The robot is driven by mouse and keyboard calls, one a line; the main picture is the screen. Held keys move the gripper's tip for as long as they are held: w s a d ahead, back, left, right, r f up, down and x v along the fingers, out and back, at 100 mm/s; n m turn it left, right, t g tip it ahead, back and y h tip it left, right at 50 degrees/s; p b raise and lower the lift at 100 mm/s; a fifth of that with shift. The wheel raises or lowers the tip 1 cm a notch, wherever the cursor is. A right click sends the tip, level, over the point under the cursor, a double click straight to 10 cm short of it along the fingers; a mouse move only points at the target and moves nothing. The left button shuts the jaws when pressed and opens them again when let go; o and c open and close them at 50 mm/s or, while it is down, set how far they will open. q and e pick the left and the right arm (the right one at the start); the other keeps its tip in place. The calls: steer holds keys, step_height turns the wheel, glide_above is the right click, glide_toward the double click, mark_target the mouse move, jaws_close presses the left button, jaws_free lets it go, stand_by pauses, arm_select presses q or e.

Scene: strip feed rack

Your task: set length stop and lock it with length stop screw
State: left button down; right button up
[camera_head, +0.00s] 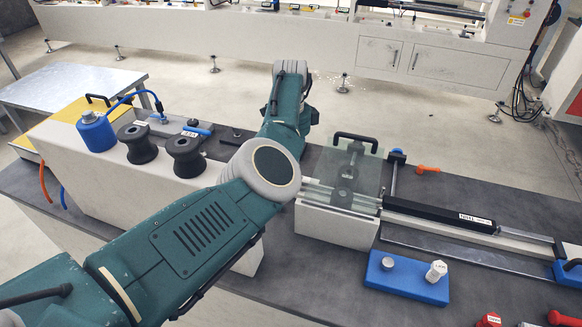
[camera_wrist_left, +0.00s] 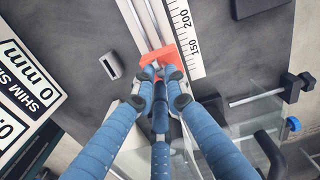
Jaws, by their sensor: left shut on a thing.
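In the left wrist view an orange-red block (camera_wrist_left: 178,56), which looks like the length stop, sits across a pale grooved rail (camera_wrist_left: 143,20) beside a white scale (camera_wrist_left: 187,30). The scale shows 150 and 200. My left gripper (camera_wrist_left: 161,73) has its blue fingers shut on the near side of this block and partly hides it. In the head view my left arm covers that spot, and its gripper is hidden. I cannot tell for sure which part is the length stop screw. My right gripper is not in view.
A clear plate with a black handle (camera_head: 355,138) covers part of the rack. A blue tray (camera_head: 398,289) holds a grey knob (camera_head: 388,264) and a pale bolt (camera_head: 436,270). Two black spools and a blue bottle (camera_head: 96,131) stand left. Shim label cards (camera_wrist_left: 30,80) lie beside the rail.

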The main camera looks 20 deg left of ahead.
arm_select(q)
steer(key=m+b, duration=0.1)
steer(key=m, duration=0.4)
steer(key=shift+a+m, duration=0.1)
steer(key=shift+m, duration=0.3)
steer(key=m, duration=0.5)
steer(key=shift+w+a+r, duration=0.1)
steer(key=m, duration=0.3)
steer(key=shift+m, duration=0.4)
steer(key=shift+w+m, duration=0.15)
steer(key=shift+m, duration=1.75)
steer(key=c, duration=1.8)
jaws_free()
steer(key=shift+o, duration=0.2)
